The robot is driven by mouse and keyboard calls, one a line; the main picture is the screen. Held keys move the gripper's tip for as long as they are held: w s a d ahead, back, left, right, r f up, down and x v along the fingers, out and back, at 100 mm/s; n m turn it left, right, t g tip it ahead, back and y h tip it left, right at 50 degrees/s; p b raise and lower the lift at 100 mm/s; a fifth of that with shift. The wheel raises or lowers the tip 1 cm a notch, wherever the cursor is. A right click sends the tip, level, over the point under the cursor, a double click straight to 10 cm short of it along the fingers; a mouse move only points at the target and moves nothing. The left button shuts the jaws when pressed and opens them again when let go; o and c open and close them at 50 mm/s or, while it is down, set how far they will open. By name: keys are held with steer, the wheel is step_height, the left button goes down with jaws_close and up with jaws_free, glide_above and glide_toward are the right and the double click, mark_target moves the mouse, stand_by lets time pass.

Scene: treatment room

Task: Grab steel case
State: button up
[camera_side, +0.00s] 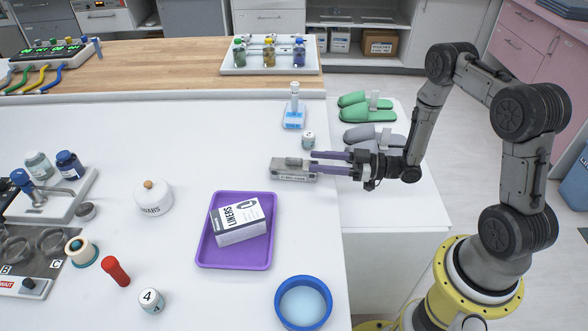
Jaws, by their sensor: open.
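The steel case (291,170) is a small grey metallic box with a label on its front side. It lies on the white table near the right edge. My gripper (312,162) reaches in from the right with its two purple fingers apart. The fingertips are at the right end of the case. I cannot tell whether they touch it or only overlap it in this view.
A small labelled jar (308,140) stands just behind the fingers. A blue-based bottle (293,116) is farther back. A purple tray (206,246) with a white box (240,222) and a blue bowl (303,302) are in front. The table left of the case is clear.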

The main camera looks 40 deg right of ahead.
mark_target(294, 158)
steer(key=shift+f+x, duration=0.2)
steer(key=shift+x, duration=3.35)
jaws_close()
